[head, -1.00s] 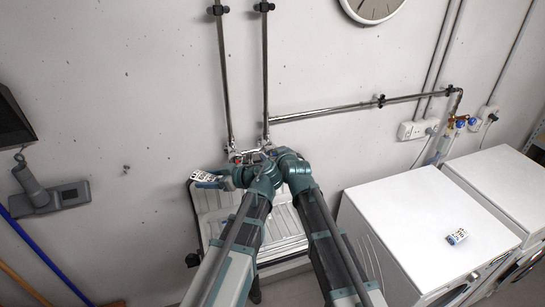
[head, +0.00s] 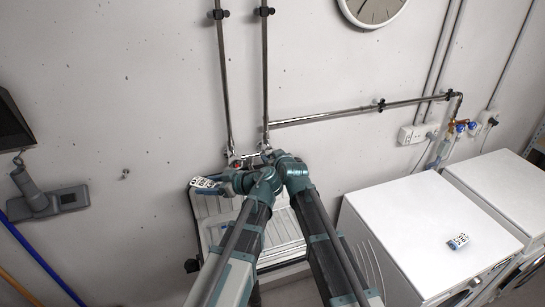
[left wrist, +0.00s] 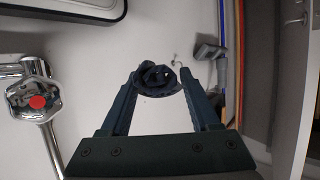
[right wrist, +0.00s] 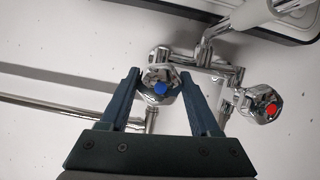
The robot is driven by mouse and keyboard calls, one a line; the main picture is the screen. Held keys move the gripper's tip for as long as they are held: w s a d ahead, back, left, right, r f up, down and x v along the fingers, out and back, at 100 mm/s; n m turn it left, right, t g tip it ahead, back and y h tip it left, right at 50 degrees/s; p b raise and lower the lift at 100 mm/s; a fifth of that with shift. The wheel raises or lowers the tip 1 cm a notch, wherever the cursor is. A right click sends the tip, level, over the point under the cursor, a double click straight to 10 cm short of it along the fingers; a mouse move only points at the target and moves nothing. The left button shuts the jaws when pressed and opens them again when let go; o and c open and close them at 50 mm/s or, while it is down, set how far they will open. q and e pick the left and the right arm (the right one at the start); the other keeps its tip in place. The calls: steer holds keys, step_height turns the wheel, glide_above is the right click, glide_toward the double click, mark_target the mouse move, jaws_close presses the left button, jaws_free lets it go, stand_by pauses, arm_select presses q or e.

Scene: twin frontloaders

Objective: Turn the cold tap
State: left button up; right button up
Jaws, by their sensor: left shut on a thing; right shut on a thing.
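The cold tap knob (right wrist: 161,88) is chrome with a blue centre and sits between the fingers of my right gripper (right wrist: 162,82), which is shut on it. The hot tap knob (right wrist: 271,108) with a red centre is on the same chrome mixer, right of the gripper; it also shows at the left of the left wrist view (left wrist: 37,102). My left gripper (left wrist: 157,78) is shut on a dark blue rolled bundle (left wrist: 155,76), away from the tap. In the head view, my arms hide most of the mixer and the cold knob.
A ribbed white sink (head: 215,214) lies below the mixer. White frontloaders (head: 420,220) stand at the right, one with a small patterned item (head: 457,241) on top. Pipes (head: 330,115) run along the wall.

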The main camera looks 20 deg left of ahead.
arm_select(q)
steer(key=shift+f, duration=0.25)
arm_select(e)
steer(key=m+g+y, duration=0.1)
steer(key=m+y, duration=0.1)
steer(key=m, duration=0.1)
steer(key=shift+f, duration=0.1)
arm_select(q)
steer(key=shift+f+b, duration=0.7)
steer(key=shift+b, duration=0.25)
arm_select(e)
steer(key=shift+m+g+y, duration=0.5)
steer(key=shift+m+y, duration=0.5)
steer(key=shift+m, duration=0.5)
steer(key=o, duration=1.4)
arm_select(q)
step_height(320, 180, up, 3)
steer(key=p, duration=0.3)
steer(key=shift+r, duration=0.2)
arm_select(e)
steer(key=v, duration=1.2)
